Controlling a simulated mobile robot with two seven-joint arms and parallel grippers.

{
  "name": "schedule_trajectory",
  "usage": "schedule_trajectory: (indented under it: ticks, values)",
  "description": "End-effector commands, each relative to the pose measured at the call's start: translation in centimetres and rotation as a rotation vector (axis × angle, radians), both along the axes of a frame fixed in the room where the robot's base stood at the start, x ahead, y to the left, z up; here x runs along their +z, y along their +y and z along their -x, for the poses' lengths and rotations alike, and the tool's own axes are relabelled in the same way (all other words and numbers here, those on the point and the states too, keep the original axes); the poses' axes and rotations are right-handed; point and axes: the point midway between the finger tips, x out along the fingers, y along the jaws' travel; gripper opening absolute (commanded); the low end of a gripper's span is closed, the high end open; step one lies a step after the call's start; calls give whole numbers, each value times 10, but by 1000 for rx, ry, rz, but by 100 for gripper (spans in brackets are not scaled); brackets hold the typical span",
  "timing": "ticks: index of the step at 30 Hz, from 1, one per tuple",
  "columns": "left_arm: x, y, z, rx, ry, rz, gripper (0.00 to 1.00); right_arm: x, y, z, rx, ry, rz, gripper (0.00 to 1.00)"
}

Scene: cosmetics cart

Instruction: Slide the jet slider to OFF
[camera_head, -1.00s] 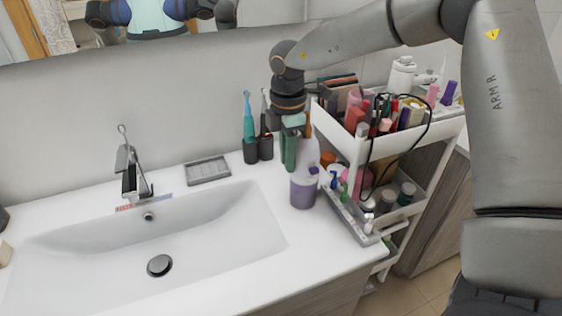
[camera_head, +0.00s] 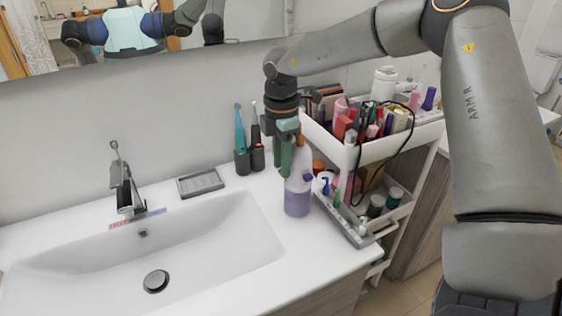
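A white device with a translucent purple lower part (camera_head: 297,201) stands upright on the white counter, between the sink and the cart. My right gripper (camera_head: 285,163), with green fingers pointing down, is at its upper left side and hides part of its white top. I cannot tell whether the fingers touch it. The fingers look close together, but their gap is not clear. No jet slider or its setting can be made out. My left gripper is not in view, apart from arms reflected in the mirror.
A holder with toothbrushes (camera_head: 249,158) stands behind, left of my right gripper. A grey soap dish (camera_head: 201,182) lies near the wall. The sink (camera_head: 200,237) and faucet (camera_head: 127,184) are at left. A crowded white cart (camera_head: 432,131) with a hanging black cable stands close at right.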

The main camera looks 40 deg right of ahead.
Motion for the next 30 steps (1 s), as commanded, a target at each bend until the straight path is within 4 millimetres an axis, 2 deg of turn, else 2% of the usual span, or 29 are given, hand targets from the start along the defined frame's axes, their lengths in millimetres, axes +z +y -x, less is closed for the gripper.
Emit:
schedule_trajectory:
  ticks: [1, 5, 12, 16, 20, 30]
  values:
    - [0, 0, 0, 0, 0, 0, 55, 0, 0, 0, 0, 0, 0, 42]
    - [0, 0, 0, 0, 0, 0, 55, 0, 0, 0, 0, 0, 0, 55]
    - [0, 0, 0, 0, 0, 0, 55, 0, 0, 0, 0, 0, 0, 55]
    - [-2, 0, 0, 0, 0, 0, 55, 9, 0, -1, 0, -3, 2, 55]
    - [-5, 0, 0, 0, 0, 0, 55, 31, 0, -1, 1, -6, 2, 55]
    - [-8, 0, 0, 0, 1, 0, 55, 102, 0, 0, -1, -3, 0, 55]
